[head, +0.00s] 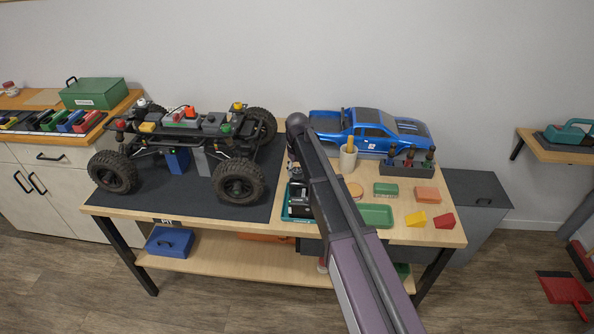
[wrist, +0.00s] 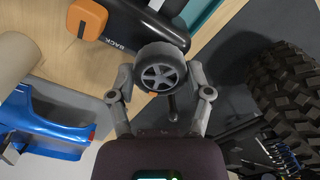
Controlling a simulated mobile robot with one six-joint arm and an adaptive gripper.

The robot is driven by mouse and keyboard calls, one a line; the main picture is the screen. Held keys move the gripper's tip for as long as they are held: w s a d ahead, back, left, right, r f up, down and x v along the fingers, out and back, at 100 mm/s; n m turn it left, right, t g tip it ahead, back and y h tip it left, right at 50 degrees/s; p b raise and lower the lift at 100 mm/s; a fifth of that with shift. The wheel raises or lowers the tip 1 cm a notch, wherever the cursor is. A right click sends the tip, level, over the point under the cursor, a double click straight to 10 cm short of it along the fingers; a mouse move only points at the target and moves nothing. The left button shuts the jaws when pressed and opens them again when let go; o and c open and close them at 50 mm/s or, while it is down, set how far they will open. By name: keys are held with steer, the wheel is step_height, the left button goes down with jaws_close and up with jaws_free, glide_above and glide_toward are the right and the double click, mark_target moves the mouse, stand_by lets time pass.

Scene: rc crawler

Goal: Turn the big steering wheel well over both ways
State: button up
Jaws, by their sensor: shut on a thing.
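A small grey spoked wheel with a dark tyre-like rim (wrist: 158,54) sits on the side of a black controller (wrist: 118,22) marked BACK in the wrist view. My gripper (wrist: 162,76) has one finger on each side of the wheel and is shut on it. In the head view the black controller (head: 299,205) shows partly beside my arm, in a teal tray (head: 287,212) on the workbench. My arm hides the wheel and the gripper there. How far the wheel is turned cannot be told.
The crawler chassis (head: 185,118) with big tyres stands on a dark mat (head: 190,203) to the left. A blue truck body (head: 372,130) lies behind at right. A pale cup (head: 348,158), a driver rack (head: 408,165), a green tray (head: 376,216) and small coloured blocks crowd the right side.

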steer(key=n, duration=0.5)
stand_by(0.4)
steer(key=o, duration=1.2)
steer(key=shift+f, duration=0.1)
steer(key=shift+c, duration=0.2)
steer(key=shift+m, duration=0.4)
